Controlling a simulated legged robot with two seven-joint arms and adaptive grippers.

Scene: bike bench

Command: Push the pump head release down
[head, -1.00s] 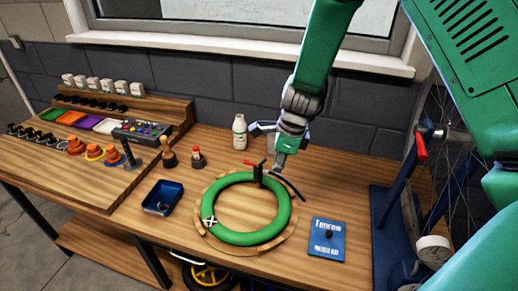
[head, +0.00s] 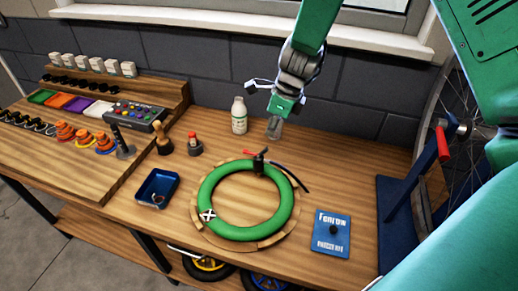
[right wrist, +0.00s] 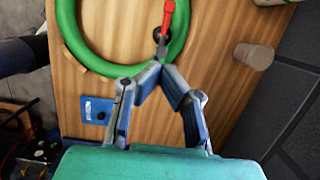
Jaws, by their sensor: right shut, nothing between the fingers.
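The pump head (head: 258,165) is a small dark fitting on the back part of the green tube (head: 207,190). A dark hose runs from it to the right. A red lever (right wrist: 168,15) shows at the pump head in the right wrist view. In the head view, the lever is small and hard to read. My right gripper (head: 274,130) is above and behind the pump head, apart from it, with its fingers shut and empty. The right wrist view shows its blue-grey fingers (right wrist: 160,73) meeting, the pump head beyond their tips. My left gripper is not in view.
A white bottle (head: 239,116) stands behind the tube, left of my right gripper. A blue card (head: 331,238) lies front right, a blue tray (head: 157,188) front left. A blue stand (head: 422,185) with a wheel is at right. Bare bench lies behind the card.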

